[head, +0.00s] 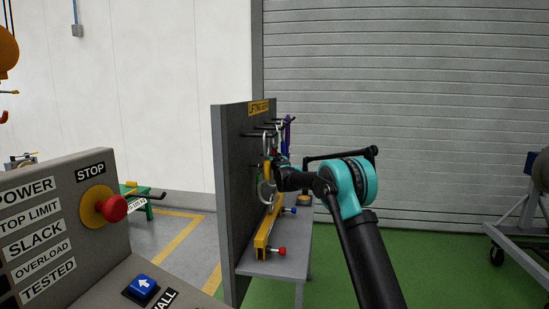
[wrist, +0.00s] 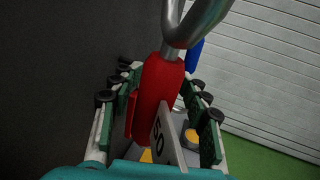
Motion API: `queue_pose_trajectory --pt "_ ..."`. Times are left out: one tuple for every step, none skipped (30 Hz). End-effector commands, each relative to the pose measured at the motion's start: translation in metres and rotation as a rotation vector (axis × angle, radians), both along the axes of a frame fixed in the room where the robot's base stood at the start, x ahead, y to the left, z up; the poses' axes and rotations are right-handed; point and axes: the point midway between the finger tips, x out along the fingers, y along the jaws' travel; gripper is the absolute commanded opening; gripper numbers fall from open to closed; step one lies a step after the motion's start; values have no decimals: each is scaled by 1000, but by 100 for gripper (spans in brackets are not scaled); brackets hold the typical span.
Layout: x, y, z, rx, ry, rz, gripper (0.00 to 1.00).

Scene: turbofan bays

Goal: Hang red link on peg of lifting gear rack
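The red link (wrist: 158,95) shows in the wrist view as a red body with a bright metal loop (wrist: 194,22) at its top and a plate marked 50 on its side. My gripper (wrist: 160,82) has a finger on each side of the red body and looks shut on it, though the right-hand contact is partly unclear. In the head view my gripper (head: 282,177) is at the front of the lifting gear rack (head: 231,180), close to the hanging gear below the pegs (head: 256,134). The red link cannot be made out there.
A yellow bar (head: 266,231) lies along the rack's shelf (head: 275,264). A blue hanging piece (head: 287,131) is beyond my gripper. A control box (head: 60,215) with a red stop button stands at the left front. Green floor to the right is clear up to a grey stand (head: 515,222).

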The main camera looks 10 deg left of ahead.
Motion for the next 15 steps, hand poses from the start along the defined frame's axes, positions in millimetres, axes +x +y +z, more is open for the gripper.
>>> queue_pose_trajectory --pt "0 0 0 0 0 0 46" --pt "0 0 0 0 0 0 46" --pt "0 0 0 0 0 0 46" --pt "0 0 0 0 0 0 46" --pt "0 0 0 0 0 0 46" --pt "0 0 -1 0 0 0 46" --pt "0 0 0 0 0 0 46" --pt "0 0 0 0 0 0 46" --pt "-2 0 0 0 0 0 46" --pt "-3 -1 0 0 0 0 46" --pt "-5 -1 0 0 0 0 46" --pt "-8 -2 0 0 0 0 46" --pt "-11 -3 0 0 0 0 46" --pt "-15 -4 0 0 0 0 46" --pt "-21 -6 0 0 0 0 46"
